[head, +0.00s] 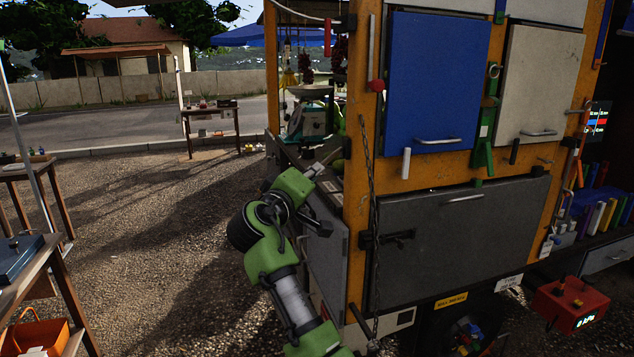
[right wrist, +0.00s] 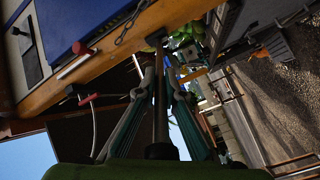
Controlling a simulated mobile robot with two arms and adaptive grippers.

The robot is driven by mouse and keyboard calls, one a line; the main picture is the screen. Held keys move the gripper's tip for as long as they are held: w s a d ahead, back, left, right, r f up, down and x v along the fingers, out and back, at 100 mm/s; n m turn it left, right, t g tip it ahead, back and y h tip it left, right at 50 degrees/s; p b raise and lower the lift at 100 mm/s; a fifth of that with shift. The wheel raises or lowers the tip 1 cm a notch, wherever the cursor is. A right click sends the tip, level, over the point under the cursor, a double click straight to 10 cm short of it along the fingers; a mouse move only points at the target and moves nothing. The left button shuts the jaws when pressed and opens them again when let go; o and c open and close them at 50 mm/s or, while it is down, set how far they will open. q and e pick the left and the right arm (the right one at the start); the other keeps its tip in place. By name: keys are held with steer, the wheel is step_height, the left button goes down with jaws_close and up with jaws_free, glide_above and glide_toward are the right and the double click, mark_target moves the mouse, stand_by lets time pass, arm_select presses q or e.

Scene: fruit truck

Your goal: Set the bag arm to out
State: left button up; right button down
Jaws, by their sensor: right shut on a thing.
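My right gripper (head: 326,164) is at the left corner of the truck, beside the orange post and below the scale. In the right wrist view, the fingers of this gripper (right wrist: 160,80) close around a dark slim bar (right wrist: 160,115), which I take to be the bag arm. The bar runs from the orange post back between the fingers. In the head view the bar is hard to make out behind my gripper and wrist. My left gripper is not in view.
The truck's orange post (head: 357,130) and grey lower panel (head: 450,235) stand right of my arm. A chain (head: 372,220) hangs down the post. A scale (head: 307,120) stands on the side counter. Open gravel (head: 150,240) lies to the left.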

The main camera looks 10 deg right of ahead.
steer(key=shift+w+a+r, duration=0.15)
steer(key=shift+a+r, duration=0.1)
steer(key=shift+r, duration=0.15)
steer(key=c, duration=2.2)
jaws_free()
steer(key=shift+o, duration=0.3)
steer(key=shift+d+f, duration=0.1)
steer(key=shift+f, duration=0.05)
step_height(320, 180, up, 10)
steer(key=shift+f, duration=0.15)
